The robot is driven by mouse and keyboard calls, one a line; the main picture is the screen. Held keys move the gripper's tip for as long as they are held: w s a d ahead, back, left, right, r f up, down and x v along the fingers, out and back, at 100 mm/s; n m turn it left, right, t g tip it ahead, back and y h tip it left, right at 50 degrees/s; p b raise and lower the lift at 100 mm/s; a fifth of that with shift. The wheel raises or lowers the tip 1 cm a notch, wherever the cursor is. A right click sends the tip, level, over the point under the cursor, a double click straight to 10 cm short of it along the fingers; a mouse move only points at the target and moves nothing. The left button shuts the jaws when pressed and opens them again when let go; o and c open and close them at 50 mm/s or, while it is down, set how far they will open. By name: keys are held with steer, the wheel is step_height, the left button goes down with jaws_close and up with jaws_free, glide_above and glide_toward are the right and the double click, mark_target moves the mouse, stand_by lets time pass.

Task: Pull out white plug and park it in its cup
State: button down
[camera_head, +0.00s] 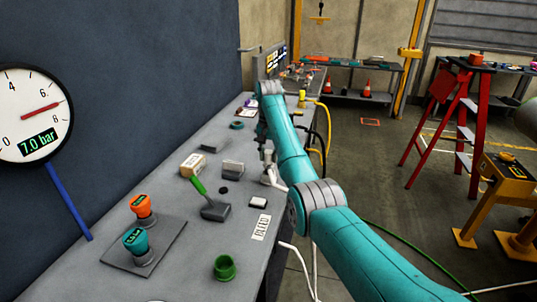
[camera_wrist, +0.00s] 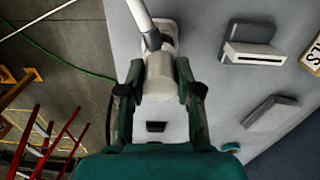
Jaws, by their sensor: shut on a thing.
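The white plug (camera_wrist: 159,76) sits between the two fingers of my gripper (camera_wrist: 161,90) in the wrist view, with a pale hose (camera_wrist: 141,14) running from it to the top edge. My gripper is shut on the plug. A light square plate (camera_wrist: 172,42) shows just beyond the plug; I cannot tell whether they touch. In the head view my gripper (camera_head: 268,160) is at the bench's right edge, partly hidden by my arm, and the white plug (camera_head: 272,178) shows just below it. A green cup (camera_head: 225,268) stands on the near bench; no cup is clearly marked for the white plug.
The grey bench (camera_head: 190,240) carries a green-handled lever (camera_head: 198,186), orange (camera_head: 141,206) and teal (camera_head: 136,243) knobs, a small box (camera_head: 193,165) and a BLEED label (camera_head: 261,227). A pressure gauge (camera_head: 32,115) reads 7.0 bar. Yellow and black hoses hang at the far right edge.

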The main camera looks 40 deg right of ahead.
steer(key=shift+f, duration=1.1)
stand_by(0.4)
steer(key=c, duration=0.7)
jaws_free()
